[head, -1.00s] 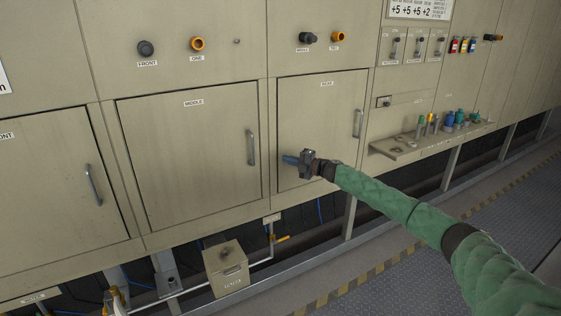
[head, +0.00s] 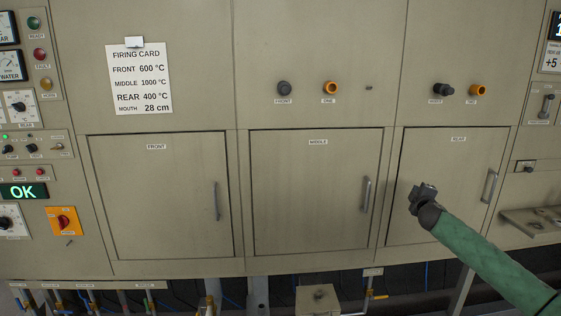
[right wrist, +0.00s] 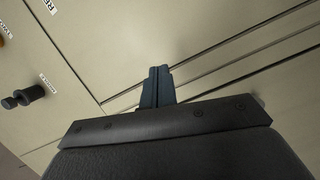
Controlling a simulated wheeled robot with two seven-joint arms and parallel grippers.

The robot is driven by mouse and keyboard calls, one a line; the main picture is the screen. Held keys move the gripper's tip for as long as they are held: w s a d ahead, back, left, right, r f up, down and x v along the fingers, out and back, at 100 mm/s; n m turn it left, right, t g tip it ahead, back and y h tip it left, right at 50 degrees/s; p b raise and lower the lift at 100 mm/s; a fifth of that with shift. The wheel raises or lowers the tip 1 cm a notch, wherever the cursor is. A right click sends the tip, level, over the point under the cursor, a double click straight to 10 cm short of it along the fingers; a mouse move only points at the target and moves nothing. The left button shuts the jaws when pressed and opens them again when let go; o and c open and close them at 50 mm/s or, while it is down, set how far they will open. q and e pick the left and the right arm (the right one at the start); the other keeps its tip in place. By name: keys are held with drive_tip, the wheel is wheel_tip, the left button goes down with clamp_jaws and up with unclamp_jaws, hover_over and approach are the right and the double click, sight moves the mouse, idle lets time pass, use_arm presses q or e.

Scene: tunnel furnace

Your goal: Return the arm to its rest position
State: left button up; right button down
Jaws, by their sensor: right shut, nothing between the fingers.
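My right gripper (head: 424,192) is at the end of the green-sleeved right arm in the head view, in front of the rear door (head: 440,215) near its left edge. In the right wrist view my right gripper (right wrist: 158,74) is shut and its fingers are together with nothing between them. Beyond the fingers are the beige panel and a door seam. My left gripper is not in view.
The middle door (head: 312,205) and front door (head: 160,205) are shut, with upright handles. Knobs (head: 284,88) sit above the doors. A firing card (head: 140,80) hangs on the panel. A shelf (head: 535,222) juts out at right. Pipes run below.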

drive_tip(key=s+a+f+m+g+h, duration=0.25)
drive_tip(key=s+a+m, duration=0.25)
drive_tip(key=s+a, duration=0.65)
drive_tip(key=s+a+f+m+g+y, duration=0.1)
drive_tip(key=s+a+f+g+y, duration=0.15)
drive_tip(key=s+a+f, duration=0.5)
drive_tip(key=s+a+f+m+g+y, duration=0.1)
drive_tip(key=s+a+f+g, duration=0.2)
drive_tip(key=s+a+f, duration=0.45)
drive_tip(key=s+a+f+m+g+y, duration=0.1)
drive_tip(key=s+a+f+g, duration=0.1)
drive_tip(key=s+f, duration=0.6)
drive_tip(key=s+a+f+m+g+y, duration=0.1)
drive_tip(key=s+a+f+g, duration=0.2)
drive_tip(key=s, duration=1.8)
drive_tip(key=s+a+f+m+g+y, duration=0.1)
drive_tip(key=s+a+f+g, duration=0.1)
drive_tip(key=s+f, duration=1)
drive_tip(key=s, duration=0.3)
drive_tip(key=shift+s+a+f+m+g+y, duration=0.15)
drive_tip(key=shift+a+f+m+g+y, duration=0.15)
drive_tip(key=shift+g, duration=0.1)
